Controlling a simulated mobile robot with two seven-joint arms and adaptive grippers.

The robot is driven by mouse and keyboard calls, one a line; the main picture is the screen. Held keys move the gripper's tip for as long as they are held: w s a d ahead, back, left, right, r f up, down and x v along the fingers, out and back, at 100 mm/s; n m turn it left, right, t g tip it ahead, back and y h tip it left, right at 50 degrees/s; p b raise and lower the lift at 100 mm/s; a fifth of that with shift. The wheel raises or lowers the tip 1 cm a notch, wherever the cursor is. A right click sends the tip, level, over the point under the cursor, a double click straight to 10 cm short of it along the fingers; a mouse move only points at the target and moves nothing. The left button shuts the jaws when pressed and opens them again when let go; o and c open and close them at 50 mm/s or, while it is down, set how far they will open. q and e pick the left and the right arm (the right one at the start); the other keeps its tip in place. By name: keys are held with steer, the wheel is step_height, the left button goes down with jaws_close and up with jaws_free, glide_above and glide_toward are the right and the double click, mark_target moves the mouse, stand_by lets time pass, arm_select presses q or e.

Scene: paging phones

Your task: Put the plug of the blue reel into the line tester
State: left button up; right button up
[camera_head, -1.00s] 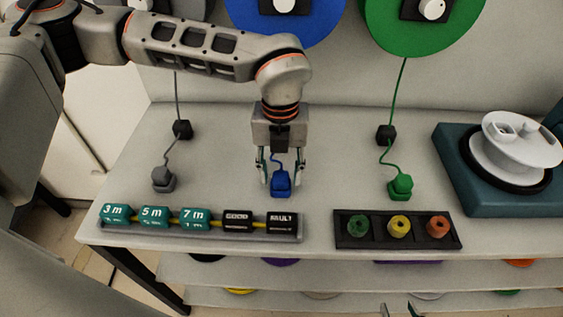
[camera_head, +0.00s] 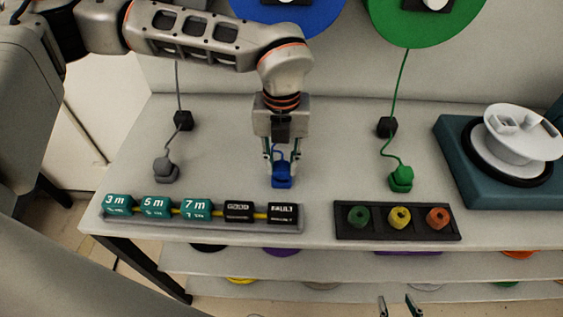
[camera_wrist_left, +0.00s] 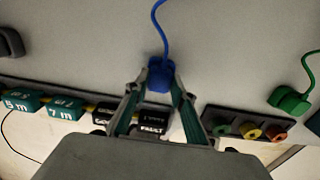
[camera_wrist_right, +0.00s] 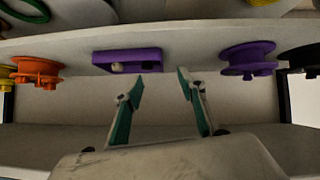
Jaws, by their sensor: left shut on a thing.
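The blue plug (camera_head: 281,181) stands on the bench top, with a blue cord running up from it. The blue reel (camera_head: 290,15) is on the back wall, cut off by the top edge. My left gripper (camera_head: 281,166) points down and is shut on the blue plug; its fingers hold both sides of the plug in the left wrist view (camera_wrist_left: 160,78). My right gripper (camera_wrist_right: 160,84) is open and empty, low in front of the shelves. A purple box (camera_wrist_right: 128,60) with two round features lies on a shelf; I cannot tell whether it is the line tester.
A grey plug (camera_head: 165,170) and a green plug (camera_head: 401,178) stand either side. A label rack (camera_head: 205,222) and a black tray (camera_head: 350,232) with three coloured knobs line the front edge. A teal device (camera_head: 470,165) bearing a white spool (camera_head: 515,132) stands right.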

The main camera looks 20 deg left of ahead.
arm_select(q)
step_height(320, 180, up, 2)
steer(key=shift+p, duration=0.35)
steer(key=shift+r+p, duration=1.05)
steer(key=shift+r, duration=0.7)
steer(key=shift+r+p, duration=0.65)
steer(key=shift+r, duration=0.6)
step_height(320, 180, up, 15)
steer(key=p, duration=0.7)
steer(key=shift+f, duration=0.15)
steer(key=shift+d, duration=0.1)
